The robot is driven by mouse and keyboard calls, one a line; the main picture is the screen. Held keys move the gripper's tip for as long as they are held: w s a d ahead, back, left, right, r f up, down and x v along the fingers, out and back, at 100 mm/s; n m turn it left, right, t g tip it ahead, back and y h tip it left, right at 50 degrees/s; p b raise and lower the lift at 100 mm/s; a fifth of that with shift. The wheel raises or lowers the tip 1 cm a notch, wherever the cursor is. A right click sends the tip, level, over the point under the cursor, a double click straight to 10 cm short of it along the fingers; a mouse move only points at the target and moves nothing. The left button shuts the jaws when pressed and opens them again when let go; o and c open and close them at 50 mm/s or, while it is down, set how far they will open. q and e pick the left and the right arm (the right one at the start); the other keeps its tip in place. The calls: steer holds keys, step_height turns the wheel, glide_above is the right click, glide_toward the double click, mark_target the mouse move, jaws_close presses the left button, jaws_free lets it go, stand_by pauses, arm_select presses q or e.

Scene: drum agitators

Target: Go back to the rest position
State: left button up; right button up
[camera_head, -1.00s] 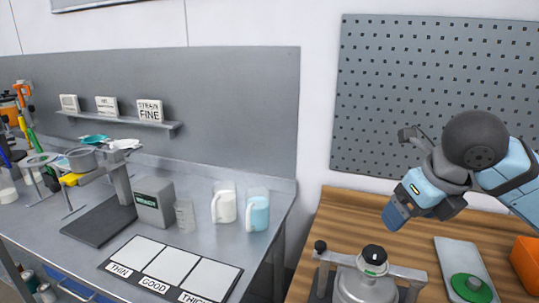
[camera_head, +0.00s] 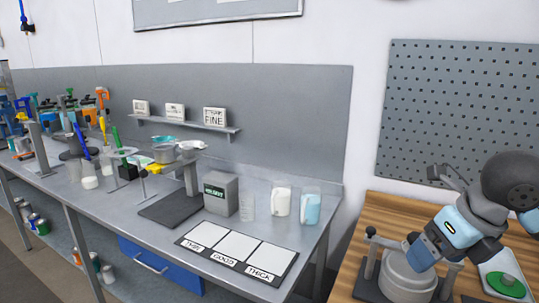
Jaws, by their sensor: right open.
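My right gripper (camera_head: 417,252) comes in from the right edge on a light-blue and dark wrist, pointing down and to the left. It is open, and nothing shows between its fingers. It appears in front of a grey lidded vessel (camera_head: 403,283) in a clamp frame on the wooden bench and hides the vessel's top. I cannot tell whether it touches the vessel. My left gripper is not in view.
A green disc (camera_head: 506,283) lies on a tray at right. A pegboard (camera_head: 460,110) stands behind.

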steer(key=s+a+f+m+g+y, duration=0.1)
steer(key=a+f+m+y, duration=0.15)
steer(key=a+y, duration=0.6)
steer(key=s+a+f+m+g+y, duration=0.1)
steer(key=a+f+g+y, duration=0.15)
steer(key=a+y, duration=0.6)
steer(key=w+d+f+m+t+h, duration=0.25)
steer(key=f+m+t+h, duration=0.25)
steer(key=f+m+t, duration=0.55)
steer(key=w+d+f+m+t+h, duration=0.2)
steer(key=d+f+m+t+h, duration=0.25)
steer(key=m+t, duration=0.65)
steer(key=s+f+m+g+h, duration=0.3)
steer(key=s+f+m+g, duration=0.3)
steer(key=f, duration=0.6)
steer(key=s+f+m+g+h, duration=0.45)
steer(key=s+f, duration=0.35)
steer(key=f, duration=0.4)
arm_select(q)
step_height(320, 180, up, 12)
steer(key=p, duration=1.4)
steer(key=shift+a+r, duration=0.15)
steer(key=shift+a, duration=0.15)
arm_select(e)
step_height(320, 180, up, 12)
steer(key=shift+s+d+r+y, duration=0.15)
steer(key=shift+s+d+y, duration=0.15)
steer(key=shift+d, duration=0.1)
